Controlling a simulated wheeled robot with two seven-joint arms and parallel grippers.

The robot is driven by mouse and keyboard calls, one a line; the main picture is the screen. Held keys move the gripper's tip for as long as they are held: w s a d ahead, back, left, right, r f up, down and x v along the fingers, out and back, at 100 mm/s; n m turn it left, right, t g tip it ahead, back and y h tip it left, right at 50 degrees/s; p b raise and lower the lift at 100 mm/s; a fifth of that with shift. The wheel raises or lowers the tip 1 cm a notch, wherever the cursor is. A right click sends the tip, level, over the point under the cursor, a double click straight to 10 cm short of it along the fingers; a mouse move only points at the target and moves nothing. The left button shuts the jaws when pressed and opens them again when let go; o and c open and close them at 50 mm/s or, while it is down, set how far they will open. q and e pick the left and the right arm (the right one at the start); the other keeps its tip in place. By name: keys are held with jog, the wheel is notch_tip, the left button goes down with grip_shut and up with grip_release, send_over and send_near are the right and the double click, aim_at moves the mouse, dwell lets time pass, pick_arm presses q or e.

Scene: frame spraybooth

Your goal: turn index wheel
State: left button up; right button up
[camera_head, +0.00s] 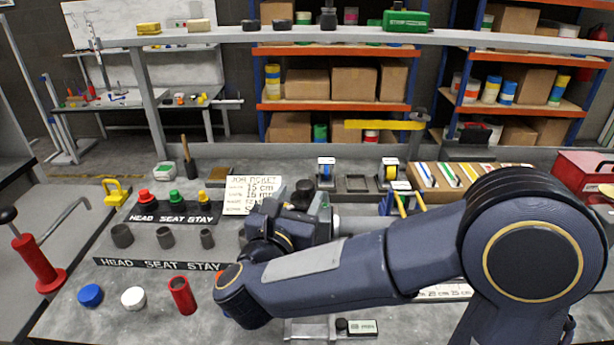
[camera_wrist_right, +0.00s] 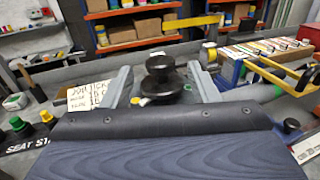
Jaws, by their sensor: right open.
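The index wheel appears to be the black, two-tiered round knob (camera_wrist_right: 160,78) ahead of my right wrist. My right gripper (camera_wrist_right: 163,88) is open, with one grey finger on each side of the knob and visible gaps, so the fingers look apart from it. In the head view the dark knob (camera_head: 304,188) shows just beyond my right gripper (camera_head: 300,212), partly hidden by the gripper and arm. I cannot tell how far the knob sits between the fingers in depth. My left gripper is not in view.
A job ticket card (camera_head: 250,193) stands just left of the gripper. Colored knobs (camera_head: 177,198) and grey cups sit on the bench at left, with a red cylinder (camera_head: 182,295) nearer. Tape holders (camera_head: 390,173) and a tray of colored sticks (camera_head: 450,176) are at right.

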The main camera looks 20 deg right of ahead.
aim_at(307, 183)
jog(key=p+x, duration=0.1)
jog(key=x, duration=0.4)
jog(key=c, duration=0.9)
jog(key=shift+f+y+b, duration=0.15)
jog(key=shift+y+b, duration=0.15)
jog(key=shift+b, duration=0.25)
jog(key=shift+c, duration=0.2)
jog(key=n+t+y+b, duration=0.1)
jog(key=n+y+b, duration=0.1)
jog(key=b, duration=0.3)
jog(key=n+y+b, duration=0.3)
jog(key=y+b, duration=0.2)
jog(key=n+t+y+b, duration=0.1)
jog(key=n+y+b, duration=0.1)
jog(key=y+b, duration=0.2)
jog(key=shift+d+f+n+t+b, duration=0.2)
jog(key=shift+n+t+b, duration=0.1)
jog(key=shift+n+b, duration=0.1)
jog(key=shift+a+r+n+g+y+b, duration=0.1)
jog(key=shift+r+n+g+y+b, duration=0.1)
jog(key=shift+n+y+b, duration=0.65)
jog(key=shift+a+r+n+g+y+b, duration=0.15)
jog(key=shift+n+y+b, duration=0.25)
jog(key=shift+y, duration=0.85)
jog(key=shift+d+f+n+g+y+b, duration=0.1)
jog(key=shift+n+g+y+b, duration=0.15)
jog(key=shift+y+b, duration=0.05)
